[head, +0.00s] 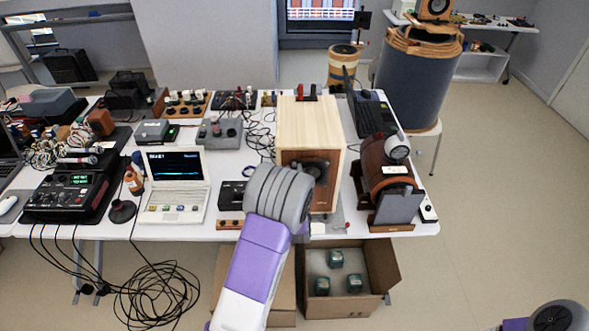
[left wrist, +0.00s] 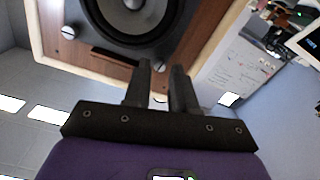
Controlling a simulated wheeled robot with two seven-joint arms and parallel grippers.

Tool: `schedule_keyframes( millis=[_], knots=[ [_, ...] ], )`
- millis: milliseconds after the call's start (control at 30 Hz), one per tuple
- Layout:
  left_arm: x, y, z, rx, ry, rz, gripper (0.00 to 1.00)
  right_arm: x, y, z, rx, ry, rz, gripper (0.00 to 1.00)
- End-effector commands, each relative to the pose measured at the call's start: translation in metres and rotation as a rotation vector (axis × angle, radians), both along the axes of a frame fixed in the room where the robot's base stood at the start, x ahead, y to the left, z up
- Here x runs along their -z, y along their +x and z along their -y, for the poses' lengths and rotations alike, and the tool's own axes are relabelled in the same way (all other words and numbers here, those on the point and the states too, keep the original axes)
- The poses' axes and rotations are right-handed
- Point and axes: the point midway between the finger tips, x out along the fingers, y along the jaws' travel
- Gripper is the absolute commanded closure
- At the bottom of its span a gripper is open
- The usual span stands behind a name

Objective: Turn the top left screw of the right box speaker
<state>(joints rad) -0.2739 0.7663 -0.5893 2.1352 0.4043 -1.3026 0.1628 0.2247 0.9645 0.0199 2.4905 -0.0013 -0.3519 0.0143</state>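The box speaker (head: 297,125) is a pale wooden box at the right part of the table, its brown front facing me. In the left wrist view its dark cone frame (left wrist: 98,43) fills the top, with one pale screw (left wrist: 68,32) at the left and another screw (left wrist: 160,66) nearer the fingers. My left gripper (left wrist: 162,70) has its two dark fingers a little apart, with the nearer screw showing in the gap. I cannot tell whether they touch it. In the head view my left arm hides part of the speaker's front. My right gripper is out of view.
A laptop (head: 176,165) and a small black device (head: 231,194) stand left of the speaker. A brown wooden device (head: 375,160) stands close on its right. An open cardboard box (head: 381,268) with green items sits on the floor below. Cables lie on the floor at left.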

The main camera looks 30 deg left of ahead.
Motion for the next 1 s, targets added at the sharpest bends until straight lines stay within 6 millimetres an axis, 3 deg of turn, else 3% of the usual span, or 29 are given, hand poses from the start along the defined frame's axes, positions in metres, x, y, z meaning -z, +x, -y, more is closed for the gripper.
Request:
schedule_keyframes(
  millis=[433, 600, 1000],
  knots=[
    [0.0004, 0.0117, -0.0068, 0.001, 0.000, -0.002, 0.75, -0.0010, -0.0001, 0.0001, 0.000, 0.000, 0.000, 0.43],
    [0.0004, 0.0115, -0.0068, 0.001, 0.000, -0.002, 0.99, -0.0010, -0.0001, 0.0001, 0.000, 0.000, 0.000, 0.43],
    [0.0007, 0.0114, -0.0066, 0.001, 0.030, -0.020, 1.00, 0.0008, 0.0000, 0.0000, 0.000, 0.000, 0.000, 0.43]
  ],
)
